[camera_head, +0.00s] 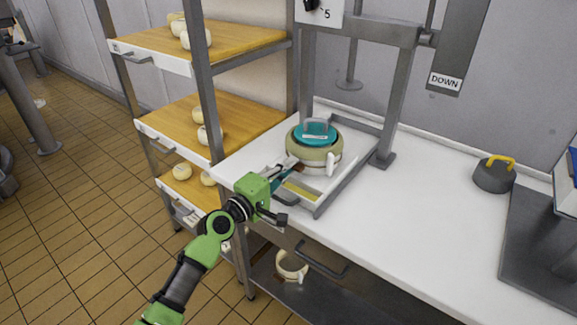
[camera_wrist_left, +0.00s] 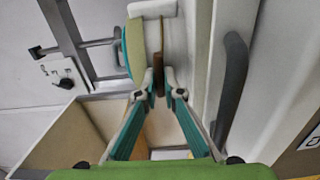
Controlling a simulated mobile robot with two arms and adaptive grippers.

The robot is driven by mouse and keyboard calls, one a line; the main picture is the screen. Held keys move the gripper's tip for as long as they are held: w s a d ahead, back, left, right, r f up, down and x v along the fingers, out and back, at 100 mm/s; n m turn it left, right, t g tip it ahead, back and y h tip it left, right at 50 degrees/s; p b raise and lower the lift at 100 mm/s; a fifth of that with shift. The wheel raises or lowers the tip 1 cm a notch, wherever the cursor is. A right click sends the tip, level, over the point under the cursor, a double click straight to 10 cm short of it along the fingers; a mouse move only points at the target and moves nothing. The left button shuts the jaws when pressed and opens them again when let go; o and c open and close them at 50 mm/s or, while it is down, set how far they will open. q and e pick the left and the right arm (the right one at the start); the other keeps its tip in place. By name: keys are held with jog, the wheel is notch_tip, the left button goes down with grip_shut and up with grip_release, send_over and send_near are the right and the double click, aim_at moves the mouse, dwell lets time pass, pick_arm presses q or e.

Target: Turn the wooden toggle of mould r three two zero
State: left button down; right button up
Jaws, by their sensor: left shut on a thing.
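The mould (camera_head: 330,154) is a round, pale olive and white body with a teal lid (camera_head: 316,131) on top. It stands upright in the press's tray; its label is too small to read. In the left wrist view the mould (camera_wrist_left: 134,46) shows sideways, with the brown wooden toggle (camera_wrist_left: 158,72) at its side. My left gripper (camera_head: 292,163) reaches in from the left at the mould's near left side. In the wrist view my left gripper (camera_wrist_left: 158,84) has its fingertips on both sides of the toggle, shut on it. My right gripper is not in view.
The press frame (camera_head: 397,90) rises behind and right of the mould. A shelf rack (camera_head: 205,70) with wooden boards and pale round cheeses stands close on the left. The white counter (camera_head: 420,210) between is clear.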

pick_arm(q)
jog(key=shift+n, duration=0.3)
jog(key=c, duration=2.2)
grip_release()
jog(key=shift+o, duration=0.2)
jog(key=shift+s, duration=0.1)
jog(key=v, duration=1.2)
